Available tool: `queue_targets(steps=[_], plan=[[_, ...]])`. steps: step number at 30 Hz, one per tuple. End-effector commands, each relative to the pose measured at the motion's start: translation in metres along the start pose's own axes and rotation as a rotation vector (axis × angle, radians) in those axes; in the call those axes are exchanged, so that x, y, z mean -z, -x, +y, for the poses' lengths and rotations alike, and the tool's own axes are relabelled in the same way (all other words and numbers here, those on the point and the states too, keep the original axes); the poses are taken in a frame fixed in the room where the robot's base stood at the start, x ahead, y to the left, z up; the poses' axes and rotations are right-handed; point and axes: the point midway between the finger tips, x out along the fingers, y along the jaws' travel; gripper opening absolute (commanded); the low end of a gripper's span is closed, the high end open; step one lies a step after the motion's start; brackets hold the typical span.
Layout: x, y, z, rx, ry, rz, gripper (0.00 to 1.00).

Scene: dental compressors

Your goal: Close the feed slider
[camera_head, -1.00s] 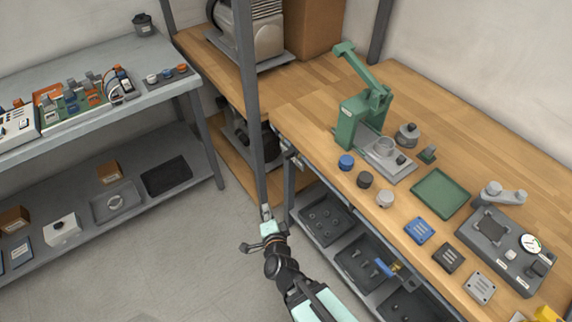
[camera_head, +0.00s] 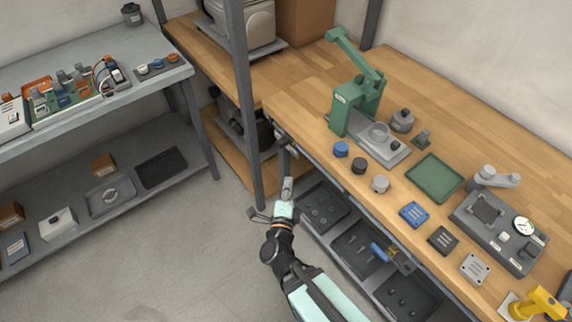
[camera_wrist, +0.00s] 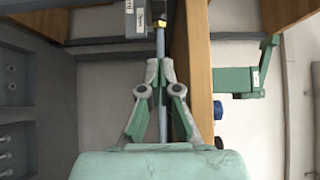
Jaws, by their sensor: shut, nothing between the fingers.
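In the wrist view a grey block with a white label (camera_wrist: 140,20) sits at the top, beside a brass fitting (camera_wrist: 160,22) on a grey pipe (camera_wrist: 160,45). The label is too small to read surely, and I cannot tell which part is the feed slider. Small fittings also show under the bench's front edge in the head view (camera_head: 280,136). My gripper (camera_wrist: 160,66) is shut and empty, its fingertips below the block in the picture and in line with the pipe. In the head view my gripper (camera_head: 288,184) is near the bench's front leg, below the worktop.
The wooden bench (camera_head: 300,108) carries a green press (camera_head: 352,105), a green tray (camera_head: 435,178) and several small parts. Grey bins (camera_head: 322,207) stand on the shelf below its edge. A grey upright post (camera_head: 243,100) stands left of my gripper. Open floor lies to the left.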

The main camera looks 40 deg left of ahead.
Motion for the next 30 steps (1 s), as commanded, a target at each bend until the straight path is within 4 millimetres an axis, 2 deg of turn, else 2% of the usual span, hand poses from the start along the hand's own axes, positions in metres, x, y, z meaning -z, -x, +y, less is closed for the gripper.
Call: queue_targets(steps=[23, 24, 30], plan=[[0.0, -0.05, 0.006, 0.003, -0.001, 0.0, 0.0], [-0.002, -0.063, 0.0, 0.001, 0.0, 0.001, 0.0], [-0.001, -0.102, 0.0, 0.001, 0.001, 0.002, 0.0]])
